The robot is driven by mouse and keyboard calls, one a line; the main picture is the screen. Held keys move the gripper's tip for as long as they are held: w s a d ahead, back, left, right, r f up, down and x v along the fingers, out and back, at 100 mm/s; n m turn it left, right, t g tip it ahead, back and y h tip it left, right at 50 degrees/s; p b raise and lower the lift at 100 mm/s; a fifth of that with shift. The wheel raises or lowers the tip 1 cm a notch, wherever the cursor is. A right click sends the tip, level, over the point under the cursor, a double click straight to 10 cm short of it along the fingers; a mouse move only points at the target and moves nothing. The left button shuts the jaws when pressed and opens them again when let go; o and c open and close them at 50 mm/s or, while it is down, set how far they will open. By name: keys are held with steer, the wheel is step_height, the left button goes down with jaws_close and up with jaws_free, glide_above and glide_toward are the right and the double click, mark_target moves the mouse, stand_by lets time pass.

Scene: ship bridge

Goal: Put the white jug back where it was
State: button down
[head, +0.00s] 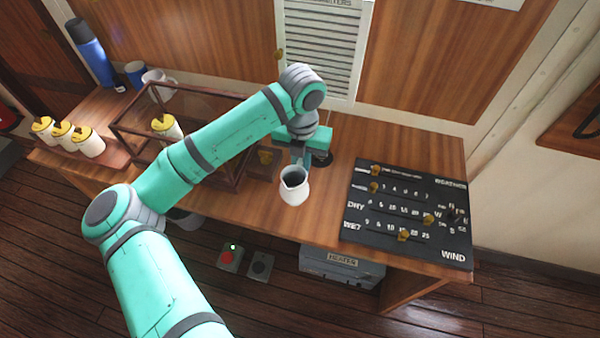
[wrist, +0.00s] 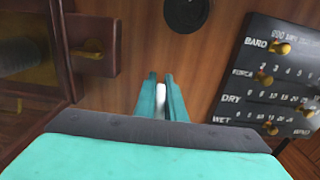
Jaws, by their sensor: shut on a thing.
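The white jug (head: 295,187) has a dark open mouth and hangs upright in front of the wooden counter's middle in the head view. My gripper (head: 301,158) is above and behind it, shut on the jug. In the wrist view my gripper's two teal fingers (wrist: 162,95) close on a narrow white piece of the jug (wrist: 161,101); the rest of the jug is hidden behind my gripper's body. I cannot tell how high the jug is above the counter.
The counter (head: 335,222) has a glass-sided wooden case (head: 228,172) left of my gripper and a black weather board (head: 408,210) at right. A round black disc (head: 322,159) lies behind the jug. White yellow-topped containers (head: 88,143), a blue bottle (head: 92,55) and mugs stand at left.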

mark_target(300, 174)
steer(key=shift+w+a+f, duration=0.15)
steer(key=shift+w+f, duration=0.1)
steer(key=shift+f, duration=1.65)
steer(key=c, duration=1.8)
jaws_free()
steer(key=shift+f, duration=0.1)
step_height(300, 174, up, 12)
steer(key=shift+r, duration=0.15)
